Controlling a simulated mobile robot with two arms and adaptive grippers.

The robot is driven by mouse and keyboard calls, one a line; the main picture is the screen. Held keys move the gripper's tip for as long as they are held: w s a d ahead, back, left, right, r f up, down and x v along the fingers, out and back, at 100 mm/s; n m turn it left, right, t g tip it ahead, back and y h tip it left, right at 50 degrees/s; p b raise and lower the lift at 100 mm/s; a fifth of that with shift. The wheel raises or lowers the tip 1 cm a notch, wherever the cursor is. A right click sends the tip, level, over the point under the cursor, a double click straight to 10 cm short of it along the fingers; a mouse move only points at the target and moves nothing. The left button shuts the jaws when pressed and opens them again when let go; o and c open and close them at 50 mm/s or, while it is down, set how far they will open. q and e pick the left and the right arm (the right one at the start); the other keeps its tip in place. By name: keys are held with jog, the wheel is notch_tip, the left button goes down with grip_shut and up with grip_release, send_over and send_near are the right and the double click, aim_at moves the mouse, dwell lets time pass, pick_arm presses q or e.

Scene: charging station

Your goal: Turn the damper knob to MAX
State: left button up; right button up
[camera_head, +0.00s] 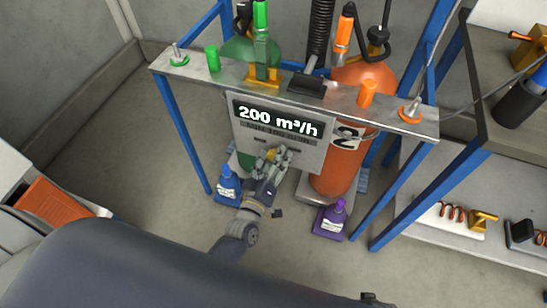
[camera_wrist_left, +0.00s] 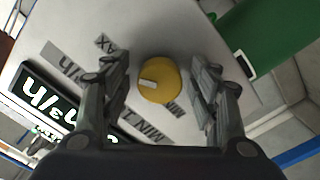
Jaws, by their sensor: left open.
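The damper knob is a round yellow knob (camera_wrist_left: 162,86) on a grey panel, seen in the left wrist view. It has a white mark on its left side in that picture. My left gripper (camera_wrist_left: 158,65) is open, with one finger on each side of the knob and gaps visible. In the head view my left gripper (camera_head: 270,160) is in front of the panel (camera_head: 308,155) and mostly hides the knob. The display (camera_head: 277,119) reads 200 m³/h.
A green cylinder (camera_head: 236,50) and an orange cylinder (camera_head: 340,172) stand in the blue frame (camera_head: 184,135). A shelf unit (camera_head: 500,180) is at the right.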

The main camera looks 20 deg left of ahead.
pick_arm(q)
jog(key=shift+s, duration=0.1)
jog(key=s, duration=1.2)
jog(key=shift+a, duration=0.25)
jog(key=shift+w, duration=0.1)
